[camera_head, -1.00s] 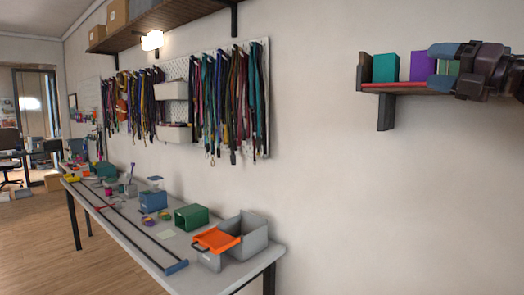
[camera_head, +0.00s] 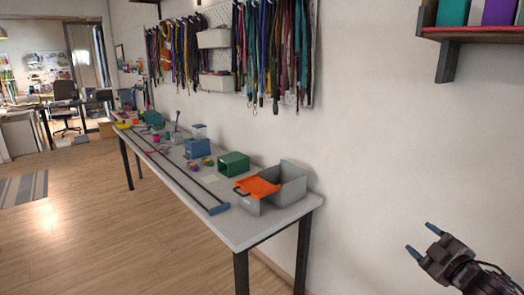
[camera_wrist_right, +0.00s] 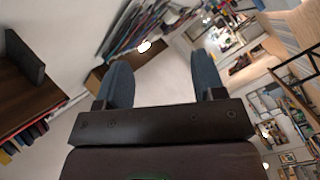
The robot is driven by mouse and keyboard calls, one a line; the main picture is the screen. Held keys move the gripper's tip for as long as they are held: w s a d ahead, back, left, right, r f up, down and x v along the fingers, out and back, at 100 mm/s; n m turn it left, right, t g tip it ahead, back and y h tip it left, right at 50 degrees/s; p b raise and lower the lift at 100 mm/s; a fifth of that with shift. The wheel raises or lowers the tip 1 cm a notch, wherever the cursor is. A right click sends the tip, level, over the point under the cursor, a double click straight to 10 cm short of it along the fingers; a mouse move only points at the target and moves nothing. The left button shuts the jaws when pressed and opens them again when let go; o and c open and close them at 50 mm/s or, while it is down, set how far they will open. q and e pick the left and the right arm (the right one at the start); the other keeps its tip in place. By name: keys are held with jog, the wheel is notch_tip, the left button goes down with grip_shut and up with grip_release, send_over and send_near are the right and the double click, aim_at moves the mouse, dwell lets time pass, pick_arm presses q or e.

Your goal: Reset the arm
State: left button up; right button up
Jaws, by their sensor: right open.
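My right gripper (camera_head: 420,241) is at the lower right of the head view, in front of the bare wall, with its blue-tipped fingers apart and nothing between them. In the right wrist view the two dark blue fingers (camera_wrist_right: 158,82) also stand apart and empty. The gripper is well clear of the table and the wall shelf. My left gripper is not in view.
A long table (camera_head: 262,226) along the wall bears a grey bin (camera_head: 292,184) with an orange tray (camera_head: 258,186), and a green box (camera_head: 233,165). Cords (camera_head: 270,45) hang above. A wall shelf (camera_head: 470,33) is at upper right. The wooden floor (camera_head: 80,230) is open.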

jog(key=s+a+f+m+g+h, duration=0.1)
jog(key=s+a+f+m, duration=0.2)
jog(key=s+f, duration=0.6)
jog(key=s+a+f+m+g+h, duration=0.1)
jog(key=s+a+f+m, duration=0.3)
jog(key=s+f, duration=0.4)
jog(key=s+a+f+m+g+h, duration=0.1)
jog(key=s+a+f+m+g, duration=0.2)
jog(key=s+f, duration=0.6)
jog(key=shift+s+a+f+m+h, duration=0.2)
jog(key=shift+s+f+m+h, duration=0.15)
jog(key=shift+f+m, duration=0.55)
